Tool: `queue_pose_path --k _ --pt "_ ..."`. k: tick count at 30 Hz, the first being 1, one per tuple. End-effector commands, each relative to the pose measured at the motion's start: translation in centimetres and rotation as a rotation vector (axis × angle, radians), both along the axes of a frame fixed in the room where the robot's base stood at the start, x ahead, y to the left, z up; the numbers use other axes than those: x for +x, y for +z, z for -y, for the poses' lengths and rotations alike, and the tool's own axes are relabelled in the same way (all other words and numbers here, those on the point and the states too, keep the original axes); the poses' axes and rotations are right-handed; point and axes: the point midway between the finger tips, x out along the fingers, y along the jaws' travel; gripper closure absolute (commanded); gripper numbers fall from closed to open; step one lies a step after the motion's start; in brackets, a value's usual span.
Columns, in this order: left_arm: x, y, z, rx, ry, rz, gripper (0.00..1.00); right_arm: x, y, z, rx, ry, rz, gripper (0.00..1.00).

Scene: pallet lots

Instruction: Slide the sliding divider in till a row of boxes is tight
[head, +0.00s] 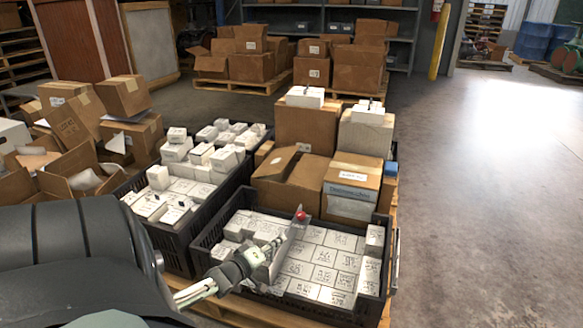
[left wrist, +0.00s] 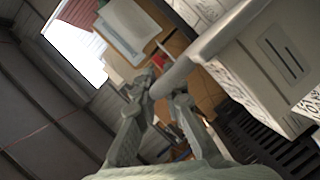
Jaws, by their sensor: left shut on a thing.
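The sliding divider (head: 287,245) is a thin grey plate with a red knob (head: 301,215) at its far end. It stands across a black crate (head: 340,309) of white labelled boxes. Rows of white boxes (head: 325,257) lie to its right, and more white boxes (head: 240,226) lie to its left. My left gripper (head: 262,257) is shut on the divider near its close end. In the left wrist view, the fingers (left wrist: 166,95) meet around the grey bar of the divider (left wrist: 205,52). Part of the crate's left side is hidden by my gripper and arm. My right gripper is not in view.
A second black crate (head: 180,249) of white boxes stands to the left. Cardboard boxes (head: 352,177) are stacked behind the divider's crate, on a wooden pallet (head: 243,309). Open cartons (head: 80,180) stand at the far left. The floor (head: 480,220) to the right is clear.

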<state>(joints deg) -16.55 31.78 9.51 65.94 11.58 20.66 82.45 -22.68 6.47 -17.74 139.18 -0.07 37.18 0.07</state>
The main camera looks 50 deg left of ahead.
Motion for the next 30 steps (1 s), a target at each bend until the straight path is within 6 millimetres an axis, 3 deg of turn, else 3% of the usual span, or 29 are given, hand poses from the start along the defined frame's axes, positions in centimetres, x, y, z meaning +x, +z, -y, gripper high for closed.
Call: queue_pose_path --k 13,14,16,25,30 --pt "-0.4 0.0 -0.7 -0.001 0.003 -0.001 1.00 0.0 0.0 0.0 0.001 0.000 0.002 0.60" --pt "-0.4 0.0 -0.7 -0.001 0.003 -0.001 0.88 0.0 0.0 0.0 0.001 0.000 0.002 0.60" --pt "-0.4 0.0 -0.6 -0.001 0.003 -0.001 0.81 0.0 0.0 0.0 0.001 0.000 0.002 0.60" --pt "-0.5 0.0 -0.5 -0.001 0.001 -0.001 0.81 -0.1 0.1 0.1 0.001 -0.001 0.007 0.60" --pt "-2.3 0.2 0.0 -0.002 0.001 -0.003 0.81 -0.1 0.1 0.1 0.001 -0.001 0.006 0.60"
